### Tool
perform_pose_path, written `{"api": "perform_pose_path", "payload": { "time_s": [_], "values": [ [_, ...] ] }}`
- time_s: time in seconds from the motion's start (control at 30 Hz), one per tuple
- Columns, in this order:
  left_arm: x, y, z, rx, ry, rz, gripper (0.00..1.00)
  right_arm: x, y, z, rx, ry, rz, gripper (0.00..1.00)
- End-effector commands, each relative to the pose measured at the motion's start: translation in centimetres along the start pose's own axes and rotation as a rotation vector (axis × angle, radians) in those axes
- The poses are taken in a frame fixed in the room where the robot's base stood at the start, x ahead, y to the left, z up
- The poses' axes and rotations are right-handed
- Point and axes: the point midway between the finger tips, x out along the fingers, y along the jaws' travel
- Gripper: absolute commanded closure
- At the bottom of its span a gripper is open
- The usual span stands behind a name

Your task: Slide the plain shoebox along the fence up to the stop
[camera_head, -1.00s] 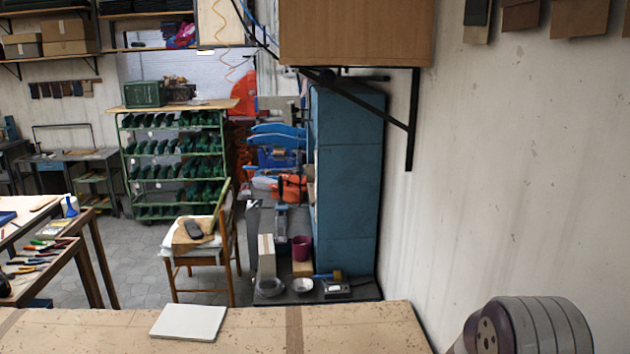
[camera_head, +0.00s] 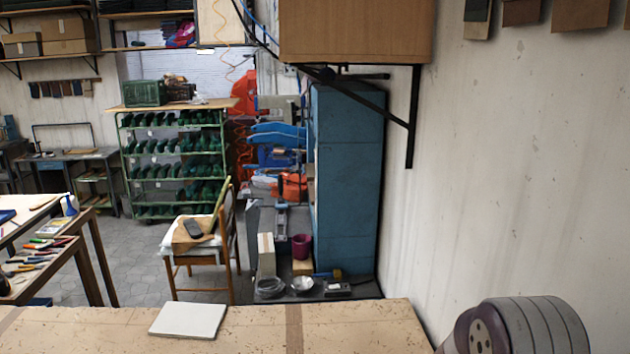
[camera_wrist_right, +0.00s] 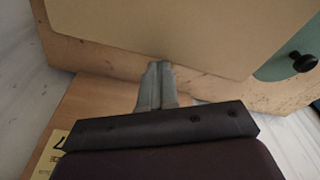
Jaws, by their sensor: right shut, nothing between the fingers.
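My right gripper (camera_wrist_right: 157,85) shows only in the right wrist view, with its two grey fingers together and nothing between them. The fingertips point at a plain cream surface (camera_wrist_right: 160,30) with rounded corners, lying along a worn board (camera_wrist_right: 110,60). I cannot tell whether they touch it, or whether it belongs to the plain shoebox. I cannot make out the shoebox, fence or stop for certain in either view. My left gripper is in neither view.
In the head view, a speckled worktop (camera_head: 255,328) spans the bottom, with a white flat slab (camera_head: 188,320) on it. A wall closes the right side. A chair (camera_head: 200,250) stands beyond. In the wrist view, a black knob (camera_wrist_right: 304,62) sits on a green surface (camera_wrist_right: 285,60).

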Motion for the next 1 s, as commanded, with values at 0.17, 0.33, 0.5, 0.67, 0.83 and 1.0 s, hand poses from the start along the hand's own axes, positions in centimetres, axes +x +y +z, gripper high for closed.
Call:
{"api": "perform_pose_path", "payload": {
  "time_s": [0.17, 0.33, 0.5, 0.67, 0.83, 1.0],
  "values": [
    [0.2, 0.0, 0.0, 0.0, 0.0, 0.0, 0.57, 0.0, -0.2, 0.3, 0.0, 0.0, 0.0, 1.0],
    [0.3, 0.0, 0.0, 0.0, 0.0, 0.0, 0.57, 0.0, -0.4, 0.6, 0.0, 0.0, 0.0, 1.0],
    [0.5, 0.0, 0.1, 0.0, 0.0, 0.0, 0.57, -0.1, -0.5, 0.9, 0.0, 0.0, 0.0, 1.0],
    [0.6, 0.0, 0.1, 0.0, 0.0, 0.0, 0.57, -0.1, -0.7, 1.2, 0.0, 0.0, 0.0, 1.0],
    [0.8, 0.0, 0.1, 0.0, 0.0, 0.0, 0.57, -0.2, -0.8, 1.5, 0.0, 0.0, 0.0, 1.0],
    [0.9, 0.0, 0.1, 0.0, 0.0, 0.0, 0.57, -0.2, -1.0, 1.8, 0.0, 0.0, 0.0, 1.0]
  ]
}}
